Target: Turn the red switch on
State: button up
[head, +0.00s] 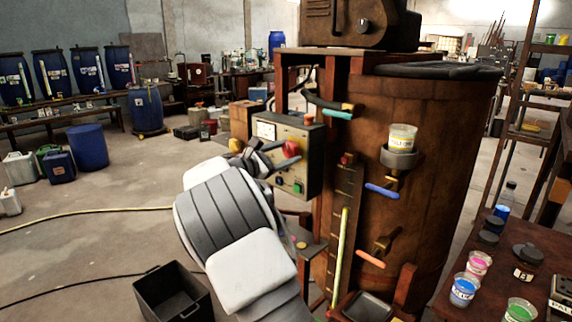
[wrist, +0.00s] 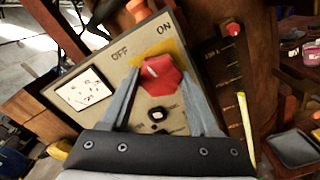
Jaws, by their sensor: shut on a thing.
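The red switch (wrist: 161,75) is a faceted red knob with a small white mark, on a panel (wrist: 75,62) lettered OFF at upper left and ON at upper right. The white mark sits on the knob's left part, on the OFF side. In the wrist view my gripper (wrist: 160,78) has one grey finger on each side of the knob and is shut on it. In the head view the switch (head: 291,149) shows on the front of the panel box (head: 312,135), with my gripper (head: 278,156) reaching it from the left.
A large brown vat (head: 440,180) stands right of the panel, with coloured handles and a cup (head: 402,137) on a holder. A table with paint cups (head: 463,290) is at lower right. A black bin (head: 172,290) stands on the floor.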

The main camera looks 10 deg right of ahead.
jog(key=m+b, duration=0.6)
jog(key=b, duration=0.1)
jog(key=shift+f, duration=0.25)
jog(key=m+b, duration=0.4)
jog(key=m, duration=0.1)
jog(key=shift+r, duration=0.25)
jog(key=shift+b, duration=0.35)
jog(key=o, duration=1.4)
jog(key=shift+r, duration=0.1)
jog(key=shift+a, duration=0.15)
jog(key=p+v, duration=0.2)
jog(key=v, duration=1.5)
jog(key=shift+s, duration=0.1)
